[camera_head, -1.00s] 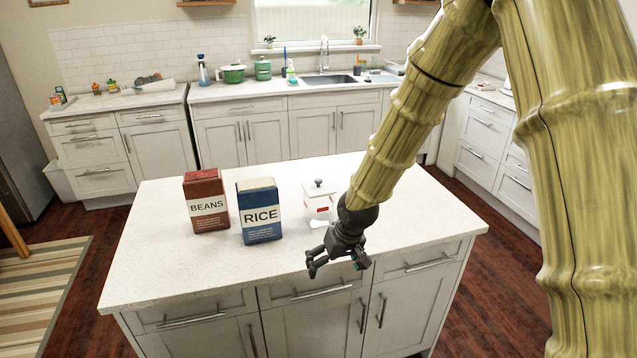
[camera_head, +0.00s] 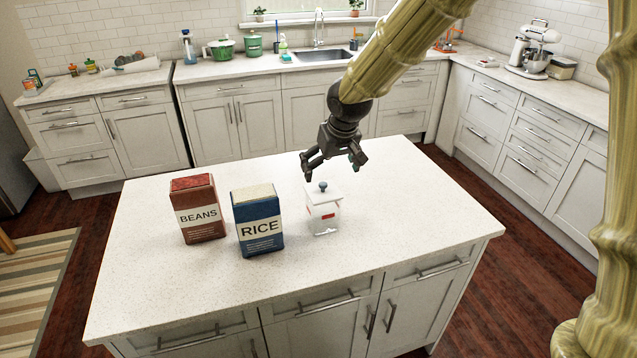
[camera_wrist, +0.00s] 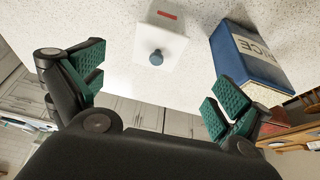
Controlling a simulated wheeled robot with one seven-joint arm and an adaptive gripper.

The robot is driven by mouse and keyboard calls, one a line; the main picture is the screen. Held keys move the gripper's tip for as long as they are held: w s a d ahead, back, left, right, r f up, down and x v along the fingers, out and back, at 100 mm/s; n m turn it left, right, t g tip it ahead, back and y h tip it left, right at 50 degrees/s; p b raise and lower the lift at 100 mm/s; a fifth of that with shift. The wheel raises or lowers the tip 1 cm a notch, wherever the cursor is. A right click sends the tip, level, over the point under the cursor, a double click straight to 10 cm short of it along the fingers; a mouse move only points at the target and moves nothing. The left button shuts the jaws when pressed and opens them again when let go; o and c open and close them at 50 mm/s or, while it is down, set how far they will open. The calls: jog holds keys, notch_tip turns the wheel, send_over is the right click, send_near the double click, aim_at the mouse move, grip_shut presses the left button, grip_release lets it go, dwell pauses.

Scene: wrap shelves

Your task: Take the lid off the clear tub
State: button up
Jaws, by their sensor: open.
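The clear tub (camera_head: 324,222) stands upright on the island counter, with a small red label on its front. Its white lid (camera_head: 320,195) with a dark blue-grey knob (camera_head: 323,186) is on top. In the wrist view the lid (camera_wrist: 172,45) and its knob (camera_wrist: 156,57) show beyond the fingers, between them and apart from both. My gripper (camera_head: 333,175) is open and empty, just above the lid in the head view. Its green-padded fingers (camera_wrist: 150,92) are spread wide in the wrist view.
A blue rice box (camera_head: 258,222) stands close left of the tub, and a red beans box (camera_head: 198,210) stands further left. The island counter (camera_head: 400,215) is clear to the right of the tub. A sink and green pots are on the back counter.

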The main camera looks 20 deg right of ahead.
aim_at(325, 186)
jog(key=shift+w+p+x, duration=0.15)
jog(key=shift+p+x, duration=0.2)
jog(key=shift+x, duration=1.05)
jog(key=shift+w+p+x, duration=0.1)
jog(key=shift+p+x, duration=0.25)
jog(key=shift+x, duration=1)
jog(key=shift+p+x, duration=1.3)
jog(key=shift+x, duration=1.2)
jog(key=shift+w+d, duration=0.1)
jog(key=shift+d, duration=0.1)
jog(key=c, duration=0.9)
